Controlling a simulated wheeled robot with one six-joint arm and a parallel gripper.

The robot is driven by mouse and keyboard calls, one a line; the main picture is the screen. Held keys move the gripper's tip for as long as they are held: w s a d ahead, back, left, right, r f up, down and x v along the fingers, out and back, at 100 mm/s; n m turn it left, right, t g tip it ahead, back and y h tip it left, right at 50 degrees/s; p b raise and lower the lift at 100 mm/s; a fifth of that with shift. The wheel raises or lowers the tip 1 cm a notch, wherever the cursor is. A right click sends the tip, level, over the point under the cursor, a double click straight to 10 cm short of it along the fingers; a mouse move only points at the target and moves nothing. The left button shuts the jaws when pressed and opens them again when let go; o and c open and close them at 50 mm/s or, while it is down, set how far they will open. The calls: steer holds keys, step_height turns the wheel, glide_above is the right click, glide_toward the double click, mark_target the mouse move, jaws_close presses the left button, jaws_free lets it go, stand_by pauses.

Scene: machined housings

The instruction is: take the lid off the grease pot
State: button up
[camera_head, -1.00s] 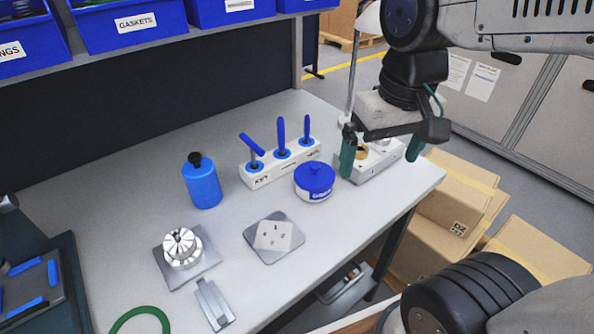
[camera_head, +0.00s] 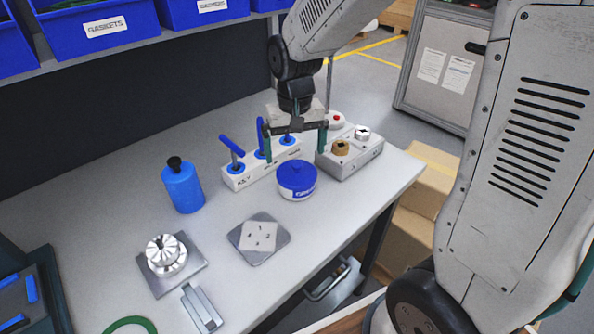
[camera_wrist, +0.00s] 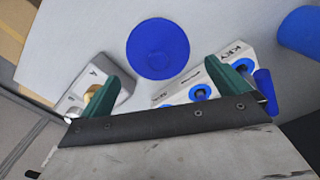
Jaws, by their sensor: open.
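The grease pot (camera_head: 297,188) is a round white pot with a label, standing upright on the grey bench. Its blue lid (camera_head: 297,174), with a small knob on top, is on the pot. In the wrist view the lid (camera_wrist: 158,49) shows from above as a blue disc, beyond the fingertips. My gripper (camera_head: 296,156) is open and empty, with green fingers pointing down. It is above and a little behind the pot in the head view, apart from the lid.
A white block with blue-handled keys (camera_head: 239,178) stands behind and left of the pot. A grey fixture with a brass part (camera_head: 340,147) stands at right. A blue bottle (camera_head: 183,186), a plate with a white paper (camera_head: 259,238) and a metal housing (camera_head: 166,256) are nearby.

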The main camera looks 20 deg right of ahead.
mark_target(297, 163)
step_height(297, 163, down, 4)
steer(key=shift+s+d+f, duration=0.1)
steer(key=shift+s+f, duration=0.05)
steer(key=shift+f, duration=0.05)
steer(key=c, duration=0.7)
steer(key=shift+r, duration=0.15)
